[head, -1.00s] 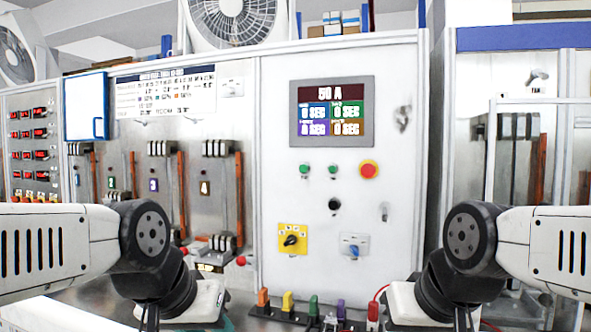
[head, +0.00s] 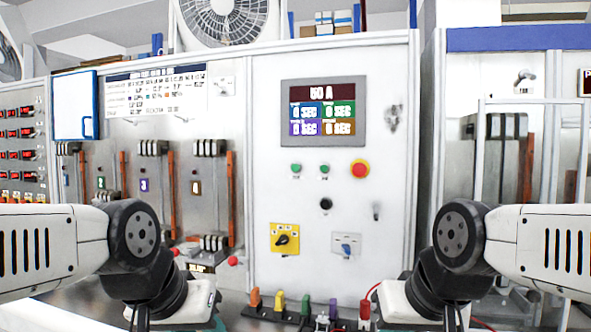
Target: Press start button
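The white control panel (head: 270,130) stands in front of me. Two small green buttons sit side by side below the screen, a left one (head: 296,168) and a right one (head: 324,169); their labels are too small to read. The display (head: 322,113) reads 50 A with several SEC fields at 0. Both my arms reach in low at the left and right, apart from the panel. Their gripper fingertips are cut off by the bottom edge.
Coloured terminals (head: 279,301) stand on the bench below, with a red lead (head: 366,309) at the right. Breaker bays are at left. Space before the green buttons is clear.

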